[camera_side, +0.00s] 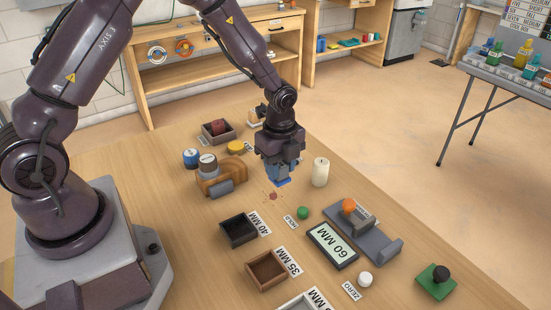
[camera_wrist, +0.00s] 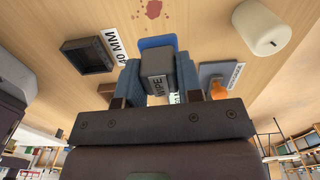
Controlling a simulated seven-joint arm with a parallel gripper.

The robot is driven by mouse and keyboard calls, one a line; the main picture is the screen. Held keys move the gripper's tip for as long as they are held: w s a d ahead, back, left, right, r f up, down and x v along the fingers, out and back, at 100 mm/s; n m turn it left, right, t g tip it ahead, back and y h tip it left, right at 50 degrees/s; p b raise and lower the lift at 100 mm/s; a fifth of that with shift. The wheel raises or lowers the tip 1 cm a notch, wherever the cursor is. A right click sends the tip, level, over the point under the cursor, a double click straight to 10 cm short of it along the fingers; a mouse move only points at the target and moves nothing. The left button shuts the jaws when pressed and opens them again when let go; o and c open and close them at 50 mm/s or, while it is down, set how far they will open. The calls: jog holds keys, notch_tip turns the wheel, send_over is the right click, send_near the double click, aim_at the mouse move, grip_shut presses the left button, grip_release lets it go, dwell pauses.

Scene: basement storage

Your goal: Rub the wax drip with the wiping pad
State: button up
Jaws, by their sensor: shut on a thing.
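The wax drip is a small dark red splash (camera_side: 272,196) on the wooden table. It also shows at the top of the wrist view (camera_wrist: 153,9), uncovered. My gripper (camera_side: 281,168) is shut on the wiping pad, which has a blue base (camera_side: 282,182) and a grey handle. In the wrist view my gripper's blue fingers (camera_wrist: 158,78) clasp the handle from both sides, and the pad's blue edge (camera_wrist: 158,42) sticks out toward the drip. The pad is close beside the drip, apart from it, low over the table. I cannot tell whether it touches the wood.
A cream candle (camera_side: 320,172) stands just right of the pad. A black 40 MM box (camera_side: 239,231), a brown 35 MM box (camera_side: 267,270), a green knob (camera_side: 303,213) and a 60 MM display (camera_side: 332,245) lie nearer. A wooden holder (camera_side: 214,181) stands left.

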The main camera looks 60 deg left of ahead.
jog(key=shift+f, duration=2.75)
jog(key=shift+a+f, duration=0.5)
jog(key=shift+a, duration=1.55)
jog(key=shift+d, duration=1.9)
jog(key=shift+s+d, duration=0.15)
jog(key=shift+s+a, duration=0.15)
jog(key=shift+a, duration=2)
jog(key=d, duration=0.4)
jog(key=shift+d, duration=0.15)
jog(key=shift+r, duration=4.05)
